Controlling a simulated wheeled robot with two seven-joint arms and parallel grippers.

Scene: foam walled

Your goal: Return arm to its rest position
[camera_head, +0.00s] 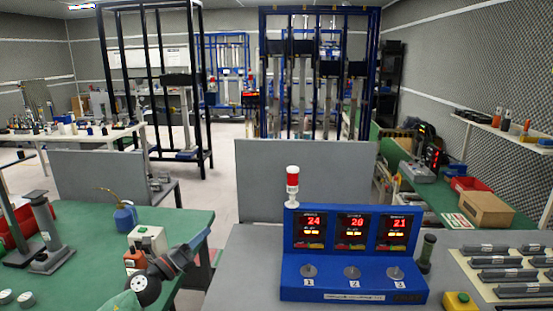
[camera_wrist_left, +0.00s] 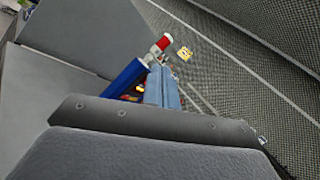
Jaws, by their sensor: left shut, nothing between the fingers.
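My left gripper (camera_wrist_left: 163,86) shows in the left wrist view as two blue-grey fingers side by side, shut and empty, beyond the grey wrist housing. It points toward the blue control console, whose edge (camera_wrist_left: 127,77) and red-and-white signal light (camera_wrist_left: 162,44) show just beside and beyond the fingers. There the blue console (camera_head: 353,275) stands on the grey table, with three lit red displays and three knobs. My right gripper is not in view.
Grey panels (camera_head: 300,180) stand behind the console. Metal bars on a tray (camera_head: 500,263) and a yellow box (camera_head: 459,301) lie at right.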

